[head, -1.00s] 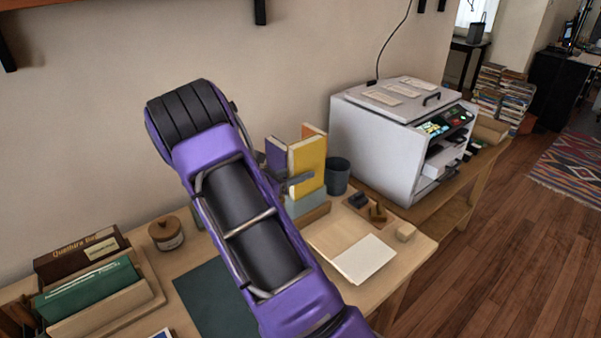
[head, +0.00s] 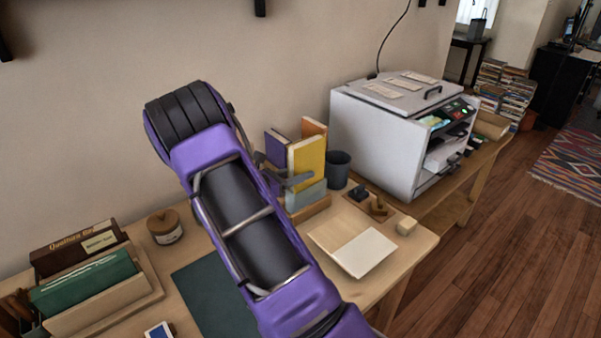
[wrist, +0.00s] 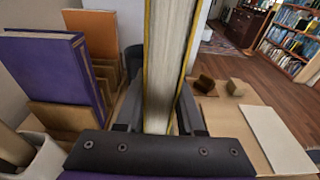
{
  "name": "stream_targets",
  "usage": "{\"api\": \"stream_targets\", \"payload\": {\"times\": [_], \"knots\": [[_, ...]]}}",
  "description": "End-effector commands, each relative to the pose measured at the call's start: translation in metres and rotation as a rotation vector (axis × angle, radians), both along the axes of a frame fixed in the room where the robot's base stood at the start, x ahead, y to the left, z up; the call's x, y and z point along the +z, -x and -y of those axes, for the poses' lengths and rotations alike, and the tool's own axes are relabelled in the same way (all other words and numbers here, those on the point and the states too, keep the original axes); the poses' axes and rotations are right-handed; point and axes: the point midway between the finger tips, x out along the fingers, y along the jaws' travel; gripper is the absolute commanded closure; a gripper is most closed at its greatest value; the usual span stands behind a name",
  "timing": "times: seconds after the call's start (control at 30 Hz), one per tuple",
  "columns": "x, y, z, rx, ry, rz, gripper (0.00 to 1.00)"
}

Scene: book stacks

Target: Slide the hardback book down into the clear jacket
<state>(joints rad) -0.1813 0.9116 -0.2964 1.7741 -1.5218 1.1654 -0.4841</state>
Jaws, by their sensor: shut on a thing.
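The hardback book, with a yellow cover and pale page edges, stands upright in the head view (head: 307,160). It also shows in the wrist view (wrist: 168,62), page edges toward the camera. My gripper (wrist: 160,112) is shut on it, a finger on each side; in the head view the gripper shows at the book's left side (head: 292,180). A greyish see-through sleeve, which looks like the clear jacket (head: 307,195), stands directly below the yellow cover in a wooden stand (head: 306,213). I cannot tell how far the book's lower end is inside it.
A purple book (wrist: 62,75) and an orange book (wrist: 95,32) stand close by on the left. A dark bin (head: 338,170) and white machine (head: 385,135) are to the right. A pale sheet (head: 365,252) and small blocks lie on the desk in front.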

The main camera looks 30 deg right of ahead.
Motion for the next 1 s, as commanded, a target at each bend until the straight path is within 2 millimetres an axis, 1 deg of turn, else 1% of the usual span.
{"api": "stream_targets", "payload": {"times": [1.0], "knots": [[-0.025, 0.0, 0.0, 0.0, 0.002, 0.002, 1.0]]}}
